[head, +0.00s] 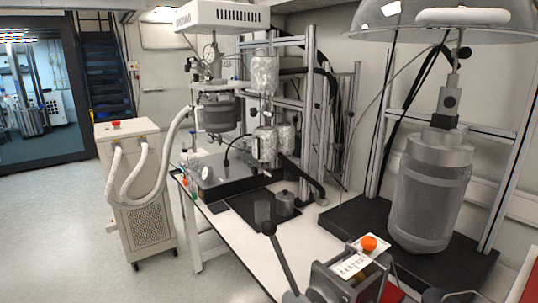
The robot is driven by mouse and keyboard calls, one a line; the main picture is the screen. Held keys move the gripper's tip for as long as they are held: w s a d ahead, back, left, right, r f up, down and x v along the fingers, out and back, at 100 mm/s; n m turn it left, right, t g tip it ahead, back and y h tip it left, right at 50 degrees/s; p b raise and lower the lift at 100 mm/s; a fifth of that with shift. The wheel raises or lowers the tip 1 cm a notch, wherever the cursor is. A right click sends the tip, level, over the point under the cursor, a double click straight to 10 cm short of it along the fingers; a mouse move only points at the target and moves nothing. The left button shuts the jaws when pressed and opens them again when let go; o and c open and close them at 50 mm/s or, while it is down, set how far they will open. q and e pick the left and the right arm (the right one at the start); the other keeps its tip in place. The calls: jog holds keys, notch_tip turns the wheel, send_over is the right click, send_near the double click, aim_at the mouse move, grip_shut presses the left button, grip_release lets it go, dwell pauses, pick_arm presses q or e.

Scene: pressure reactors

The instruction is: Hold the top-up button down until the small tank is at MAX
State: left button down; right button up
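An orange round knob or button (369,243) sits on top of a small grey box-like unit (330,277) at the near front edge of the bench. A white label (350,267) with dark print, too small to read, lies beside the knob. A yellowish part shows below it. I cannot tell whether this unit is the small tank or whether the knob is the top-up button. No level or MAX mark can be read. Neither of my grippers can be made out in the head view.
A black-knobbed lever (283,262) rises beside the unit. A large grey vessel (430,190) stands on a black base at right. A white wheeled cabinet (136,200) with a red button (116,123) and hoses stands left. The floor in front of it is clear.

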grip_shut()
dwell(1.3)
